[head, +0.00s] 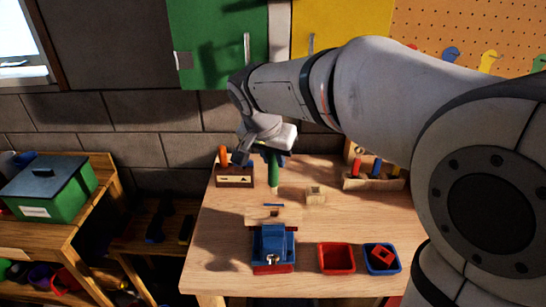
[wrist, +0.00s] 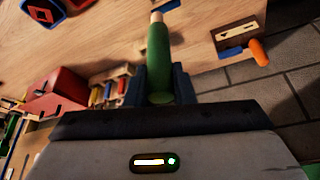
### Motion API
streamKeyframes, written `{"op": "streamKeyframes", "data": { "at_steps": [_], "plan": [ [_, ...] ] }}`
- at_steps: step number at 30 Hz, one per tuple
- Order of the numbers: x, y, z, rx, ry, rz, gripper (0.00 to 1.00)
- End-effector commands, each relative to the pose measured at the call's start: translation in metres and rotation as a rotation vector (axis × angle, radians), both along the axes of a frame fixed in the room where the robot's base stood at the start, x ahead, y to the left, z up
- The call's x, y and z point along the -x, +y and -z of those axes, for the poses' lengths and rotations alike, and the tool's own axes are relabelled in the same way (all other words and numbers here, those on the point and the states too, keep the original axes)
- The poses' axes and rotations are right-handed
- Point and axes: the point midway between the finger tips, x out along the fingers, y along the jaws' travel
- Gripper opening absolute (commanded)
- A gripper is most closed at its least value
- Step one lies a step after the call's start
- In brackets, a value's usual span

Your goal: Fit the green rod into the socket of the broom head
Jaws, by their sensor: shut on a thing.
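My gripper (head: 269,152) is shut on the green rod (head: 273,173), which hangs roughly upright with its pale tip downward over the table. In the wrist view the rod (wrist: 158,50) stands out between the dark fingers of my gripper (wrist: 160,82), pale tip pointing away. A light wooden bar (head: 288,216) with a dark opening, probably the broom head, lies just in front of the rod, at a blue vise-like device (head: 273,244). The rod appears apart from it. I cannot tell the exact height of the tip.
A wooden block with an orange handle (head: 223,155) stands left of the rod. A small pale block (head: 315,195) is to the right. A red bin (head: 337,258), a blue bin (head: 382,258) and a rack of coloured pieces (head: 372,184) occupy the right side. The left front table is clear.

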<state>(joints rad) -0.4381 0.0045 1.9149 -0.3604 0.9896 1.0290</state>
Motion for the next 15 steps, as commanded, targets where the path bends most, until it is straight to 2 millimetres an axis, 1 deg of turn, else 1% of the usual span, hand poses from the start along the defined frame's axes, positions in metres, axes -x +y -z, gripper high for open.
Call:
{"op": "streamKeyframes", "data": {
  "at_steps": [1, 15],
  "plan": [
    [0.000, 0.000, 0.004, 0.000, 0.000, 0.000, 0.00],
    [0.000, 0.000, 0.033, 0.000, 0.000, 0.000, 0.00]
  ]
}}
